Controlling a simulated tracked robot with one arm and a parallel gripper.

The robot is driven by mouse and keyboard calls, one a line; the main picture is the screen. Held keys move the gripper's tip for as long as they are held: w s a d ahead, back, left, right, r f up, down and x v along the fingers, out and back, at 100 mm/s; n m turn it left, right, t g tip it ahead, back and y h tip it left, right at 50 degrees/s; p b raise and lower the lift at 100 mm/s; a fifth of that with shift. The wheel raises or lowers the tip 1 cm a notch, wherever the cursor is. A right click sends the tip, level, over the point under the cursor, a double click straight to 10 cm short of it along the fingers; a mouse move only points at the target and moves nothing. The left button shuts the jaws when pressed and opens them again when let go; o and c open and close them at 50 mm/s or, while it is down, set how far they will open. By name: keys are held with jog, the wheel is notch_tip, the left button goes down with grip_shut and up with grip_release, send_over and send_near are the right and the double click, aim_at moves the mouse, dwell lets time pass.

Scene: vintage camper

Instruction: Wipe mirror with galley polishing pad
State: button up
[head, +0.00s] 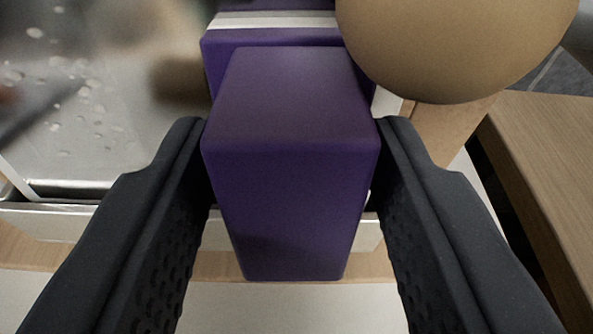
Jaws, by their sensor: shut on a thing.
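My gripper (292,125) is shut on the purple polishing pad (290,165), with one black finger on each side of its block-shaped grip. The pad's wider purple base lies beyond the grip, with a pale strip along its far edge. The mirror (100,150) is at the left, a grey reflective sheet with whitish spots scattered on it. The pad is in front of the mirror's right part and hides some of it. More purple shows past the pale strip, perhaps a reflection. I cannot tell whether the pad touches the mirror.
A pale metallic frame edge (60,220) runs below the mirror. A large round tan object (455,45) is close by at the upper right, beside the pad. A wooden surface (545,165) stands at the right. A pale surface (110,300) lies below the frame.

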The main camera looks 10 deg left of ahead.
jog(key=shift+s+a+b, duration=0.3)
jog(key=shift+a+b, duration=0.55)
jog(key=shift+a, duration=0.25)
jog(key=shift+s+a+b, duration=0.3)
jog(key=shift+a+b, duration=0.6)
jog(key=shift+a, duration=0.25)
jog(key=shift+s+a+b, duration=0.3)
jog(key=shift+a+b, duration=0.55)
jog(key=shift+a, duration=0.25)
jog(key=shift+s+a+f+b, duration=0.1)
jog(key=shift+s+a+b, duration=0.05)
jog(key=shift+a+b, duration=0.35)
jog(key=shift+s+a+f+b, duration=0.1)
jog(key=shift+s+a+b, duration=0.05)
jog(key=shift+a+b, duration=0.3)
jog(key=shift+s+a+r+b, duration=0.1)
jog(key=shift+s+a+b, duration=0.1)
jog(key=shift+a, duration=0.15)
jog(key=shift+s+a+r+b, duration=0.1)
jog(key=shift+a+b, duration=0.1)
jog(key=shift+a, duration=0.1)
jog(key=shift+w+r, duration=0.15)
jog(key=shift+d, duration=0.15)
jog(key=shift+w+d+p, duration=0.25)
jog(key=shift+d+p, duration=0.25)
jog(key=shift+d, duration=0.3)
jog(key=shift+w+d+p, duration=0.2)
jog(key=shift+d+p, duration=0.3)
jog(key=shift+d, duration=0.25)
